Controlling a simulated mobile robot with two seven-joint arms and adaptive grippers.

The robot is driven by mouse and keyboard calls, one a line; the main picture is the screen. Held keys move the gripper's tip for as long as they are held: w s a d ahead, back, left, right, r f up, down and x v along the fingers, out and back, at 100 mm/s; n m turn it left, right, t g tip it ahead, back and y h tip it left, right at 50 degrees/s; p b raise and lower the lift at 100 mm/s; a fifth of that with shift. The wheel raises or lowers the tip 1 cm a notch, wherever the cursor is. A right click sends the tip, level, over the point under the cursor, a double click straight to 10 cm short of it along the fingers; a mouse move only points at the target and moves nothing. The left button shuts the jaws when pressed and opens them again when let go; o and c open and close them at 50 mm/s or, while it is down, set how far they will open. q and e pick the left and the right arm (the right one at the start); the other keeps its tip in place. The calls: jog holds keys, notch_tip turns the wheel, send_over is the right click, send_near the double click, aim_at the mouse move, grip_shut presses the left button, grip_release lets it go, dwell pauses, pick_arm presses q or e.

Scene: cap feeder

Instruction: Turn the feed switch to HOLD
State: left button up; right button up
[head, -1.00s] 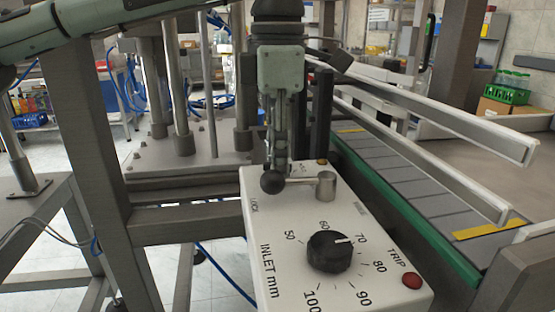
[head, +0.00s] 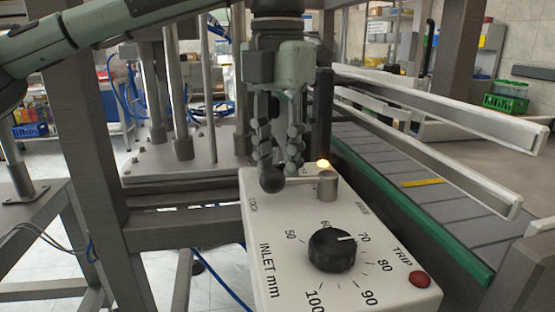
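A white control box (head: 262,228) carries a lever switch. The lever has a black ball knob (head: 272,180), a thin bar and a metal pivot post (head: 327,187); the bar points left from the post. The small labels around it are too small to read for sure. My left gripper (head: 280,168) points down over the lever, fingers apart. Its left finger ends just above or at the ball and its right finger over the bar; I cannot tell whether they touch. My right gripper is not in view.
A conveyor belt (head: 400,205) with white guide rails (head: 440,170) runs along the right. A grey frame post (head: 100,150) stands left.

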aim_at(277, 164)
pick_arm(q)
jog(key=shift+n, duration=0.3)
dwell(0.4)
jog(key=o, duration=0.9)
notch_tip(277, 164, up, 12)
jog(key=shift+r, duration=0.1)
